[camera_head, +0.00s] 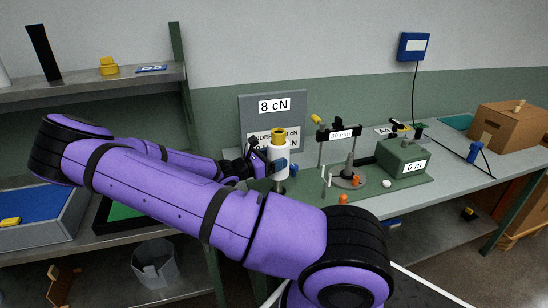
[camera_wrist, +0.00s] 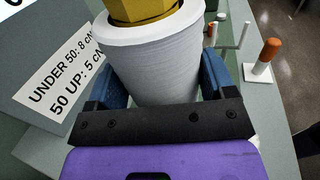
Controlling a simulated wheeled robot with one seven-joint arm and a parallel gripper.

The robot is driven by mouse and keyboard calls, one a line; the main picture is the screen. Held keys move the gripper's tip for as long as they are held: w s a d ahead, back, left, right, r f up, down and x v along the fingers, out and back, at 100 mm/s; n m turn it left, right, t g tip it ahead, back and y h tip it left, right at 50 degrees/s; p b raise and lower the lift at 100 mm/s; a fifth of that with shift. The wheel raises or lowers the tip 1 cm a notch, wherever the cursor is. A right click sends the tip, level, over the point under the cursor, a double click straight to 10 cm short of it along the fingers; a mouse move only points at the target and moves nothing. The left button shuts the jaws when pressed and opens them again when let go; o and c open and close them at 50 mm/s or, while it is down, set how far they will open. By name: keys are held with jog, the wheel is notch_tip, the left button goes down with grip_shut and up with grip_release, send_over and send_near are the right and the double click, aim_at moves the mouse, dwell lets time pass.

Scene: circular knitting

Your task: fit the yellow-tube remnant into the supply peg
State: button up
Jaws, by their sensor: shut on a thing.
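The yellow-tube remnant is a white yarn package (camera_head: 281,162) with a yellow tube (camera_head: 279,135) showing at its top. It stands roughly upright at the near left of the green base on the bench. My gripper (camera_head: 270,166) is shut on its white body. In the wrist view the white yarn (camera_wrist: 150,55) sits between my blue fingers (camera_wrist: 152,80), with the yellow tube (camera_wrist: 145,10) at the top edge. A short dark stem (camera_head: 281,187) shows just under the remnant. I cannot tell whether this is the supply peg or whether the tube is around it.
A grey sign board (camera_head: 257,108) stands close behind the remnant. To the right are a stand with a grey disc (camera_head: 347,181), an orange-topped post (camera_head: 343,200) and a green box (camera_head: 403,158). A cardboard box (camera_head: 510,125) stands at the far right.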

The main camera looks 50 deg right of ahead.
aim_at(274, 176)
jog(key=shift+f, duration=3.65)
jog(key=o, duration=0.9)
jog(key=v, duration=1.1)
